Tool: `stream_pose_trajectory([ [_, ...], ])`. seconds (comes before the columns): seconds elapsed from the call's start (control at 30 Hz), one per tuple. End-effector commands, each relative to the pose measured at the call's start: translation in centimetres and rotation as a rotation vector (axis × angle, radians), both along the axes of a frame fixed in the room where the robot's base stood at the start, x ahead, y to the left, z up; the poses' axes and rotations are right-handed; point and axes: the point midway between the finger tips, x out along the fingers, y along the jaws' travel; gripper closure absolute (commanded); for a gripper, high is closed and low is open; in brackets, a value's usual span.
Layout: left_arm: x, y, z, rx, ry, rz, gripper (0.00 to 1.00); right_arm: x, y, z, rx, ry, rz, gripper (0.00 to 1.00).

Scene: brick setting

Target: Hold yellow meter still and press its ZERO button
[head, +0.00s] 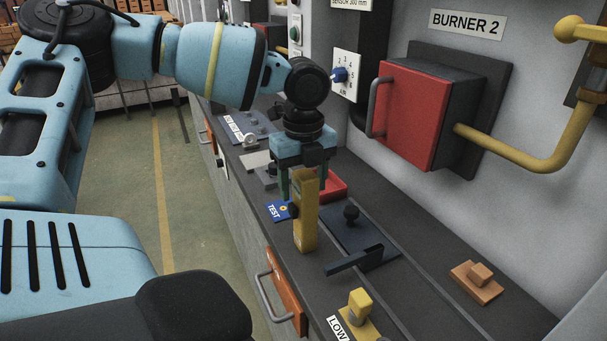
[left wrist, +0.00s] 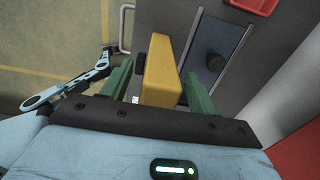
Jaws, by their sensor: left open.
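The yellow meter (head: 304,226) is a tall, narrow block standing upright on the dark bench. A round black part (head: 293,210) shows at its left side, in front of the TEST plate. My left gripper (head: 304,184) points down over the meter's top with its green fingers open. In the left wrist view, the meter (left wrist: 160,68) stands between the two fingers of my left gripper (left wrist: 158,88). A gap shows on the left side; whether the right finger touches is unclear. I cannot make out a ZERO button. My right gripper is not recognisable in either view.
A blue TEST plate (head: 274,211) lies left of the meter. A dark plate with a black knob (head: 351,214) and a red tray (head: 334,188) are close on the right. A black lever (head: 354,261) is nearer. A red box (head: 412,110) juts from the wall.

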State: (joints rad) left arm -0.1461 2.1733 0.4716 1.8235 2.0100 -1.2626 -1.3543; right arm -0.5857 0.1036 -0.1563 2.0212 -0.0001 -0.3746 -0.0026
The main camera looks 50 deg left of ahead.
Motion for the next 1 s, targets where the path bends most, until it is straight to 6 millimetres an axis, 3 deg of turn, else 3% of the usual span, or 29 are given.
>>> stream_pose_trajectory([
  [0.07,-0.01,0.00,-0.01,0.000,0.000,0.000,0.40,0.02,-0.02,0.00,0.000,0.000,0.000,0.64],
  [0.5,-0.01,0.00,0.01,0.000,0.000,0.000,0.94,0.02,-0.07,-0.01,-0.002,0.000,0.001,0.64],
  [1.0,-0.02,0.01,-0.07,-0.001,0.001,0.000,0.94,0.04,-0.07,-0.01,-0.002,0.000,0.001,0.64],
])
